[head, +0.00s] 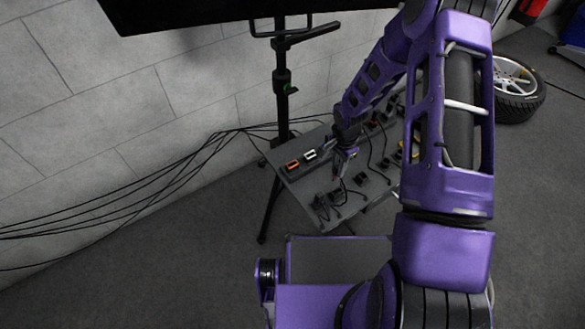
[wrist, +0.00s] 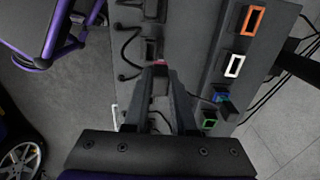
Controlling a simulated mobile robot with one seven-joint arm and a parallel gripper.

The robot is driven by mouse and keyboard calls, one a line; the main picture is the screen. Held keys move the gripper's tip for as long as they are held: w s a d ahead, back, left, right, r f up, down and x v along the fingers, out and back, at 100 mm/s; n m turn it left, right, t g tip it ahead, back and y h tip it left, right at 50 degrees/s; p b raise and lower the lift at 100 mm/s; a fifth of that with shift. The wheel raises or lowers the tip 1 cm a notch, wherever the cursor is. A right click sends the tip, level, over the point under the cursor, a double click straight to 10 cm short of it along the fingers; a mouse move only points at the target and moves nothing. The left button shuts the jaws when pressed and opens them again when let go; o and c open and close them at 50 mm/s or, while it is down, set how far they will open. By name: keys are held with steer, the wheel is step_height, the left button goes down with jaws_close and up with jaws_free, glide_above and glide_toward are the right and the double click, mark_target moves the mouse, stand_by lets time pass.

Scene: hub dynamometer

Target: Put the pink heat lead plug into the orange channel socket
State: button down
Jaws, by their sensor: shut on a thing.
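My gripper (wrist: 160,72) is shut on the pink heat lead plug (wrist: 160,63), of which only a small pink part shows between the fingertips. In the head view my gripper (head: 344,168) hangs over the grey table, and the plug is too small to make out clearly. The orange channel socket (wrist: 252,20) is a rectangular orange frame on a raised dark strip, at the upper right of the wrist view. In the head view it (head: 292,164) lies left of my gripper, which is apart from it.
A white socket (wrist: 235,65) sits beside the orange one, with blue (wrist: 220,97) and green (wrist: 209,124) ones further along the strip. Several black plugs with leads (head: 328,203) lie on the table (head: 303,190). A dark stand pole (head: 281,100) rises behind it.

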steer(key=w+a+b, duration=0.2)
steer(key=w+a, duration=0.1)
steer(key=w, duration=0.2)
steer(key=shift+a, duration=0.2)
stand_by(0.5)
steer(key=shift+s, duration=0.1)
steer(key=s+a+b, duration=0.1)
steer(key=s+a, duration=0.3)
steer(key=a, duration=0.2)
stand_by(0.9)
steer(key=shift+w+a, duration=0.1)
steer(key=w+a, duration=0.4)
steer(key=w, duration=0.2)
steer(key=shift+w+b, duration=0.15)
steer(key=shift+b, duration=0.15)
stand_by(0.7)
steer(key=shift+a, duration=0.1)
steer(key=shift+f, duration=0.1)
steer(key=shift+f, duration=0.3)
